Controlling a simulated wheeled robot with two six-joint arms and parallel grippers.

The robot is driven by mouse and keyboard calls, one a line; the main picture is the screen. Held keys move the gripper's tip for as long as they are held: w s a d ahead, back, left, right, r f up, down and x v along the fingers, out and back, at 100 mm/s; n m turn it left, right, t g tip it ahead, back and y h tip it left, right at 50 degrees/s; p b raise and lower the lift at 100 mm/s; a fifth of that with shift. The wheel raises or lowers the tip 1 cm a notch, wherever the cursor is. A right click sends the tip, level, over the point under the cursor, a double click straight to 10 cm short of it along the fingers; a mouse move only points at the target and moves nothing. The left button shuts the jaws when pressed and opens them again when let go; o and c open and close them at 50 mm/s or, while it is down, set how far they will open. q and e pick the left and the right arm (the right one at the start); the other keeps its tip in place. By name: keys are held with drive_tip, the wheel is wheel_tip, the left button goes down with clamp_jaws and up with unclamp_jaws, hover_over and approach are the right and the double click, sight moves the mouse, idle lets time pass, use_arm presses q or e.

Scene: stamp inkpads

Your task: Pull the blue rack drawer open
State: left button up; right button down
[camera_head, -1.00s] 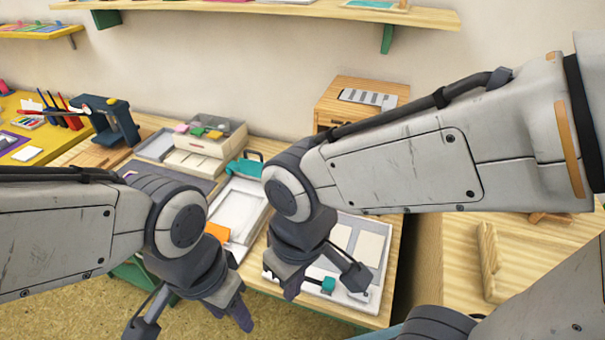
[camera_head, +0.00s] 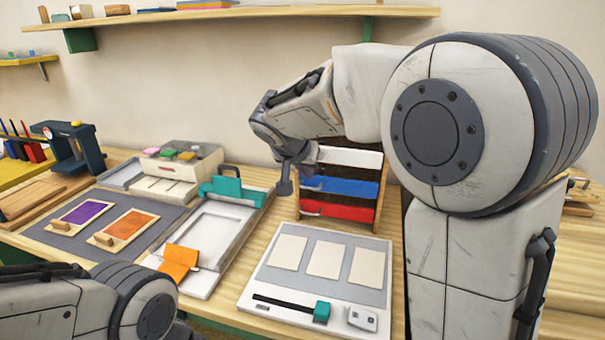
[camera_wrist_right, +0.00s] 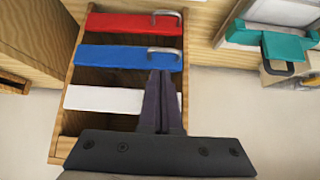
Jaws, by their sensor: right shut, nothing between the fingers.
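The wooden rack (camera_head: 381,192) stands at the back of the table with white (camera_head: 350,157), blue (camera_head: 345,188) and red (camera_head: 338,210) drawer fronts, white on top. The blue front looks roughly in line with the others. My right gripper (camera_head: 307,168) is at the rack's left side, partly hidden by its own wrist. In the right wrist view the rack appears upside down. There the gripper's fingers (camera_wrist_right: 161,77) are shut and empty, their tips just by the blue drawer's metal handle (camera_wrist_right: 165,51). I cannot tell whether they touch it. My left gripper is out of view.
A white board with pale cards (camera_head: 262,287) lies in front of the rack. Left of it are a tray with a teal clamp (camera_head: 232,190) and an orange piece (camera_head: 178,262), then inkpads on a grey mat (camera_head: 55,243). A shelf (camera_head: 240,14) hangs above.

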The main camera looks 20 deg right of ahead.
sight(314, 185)
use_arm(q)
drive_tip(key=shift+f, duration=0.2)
use_arm(e)
drive_tip(key=x, duration=0.6)
drive_tip(key=shift+f, duration=0.15)
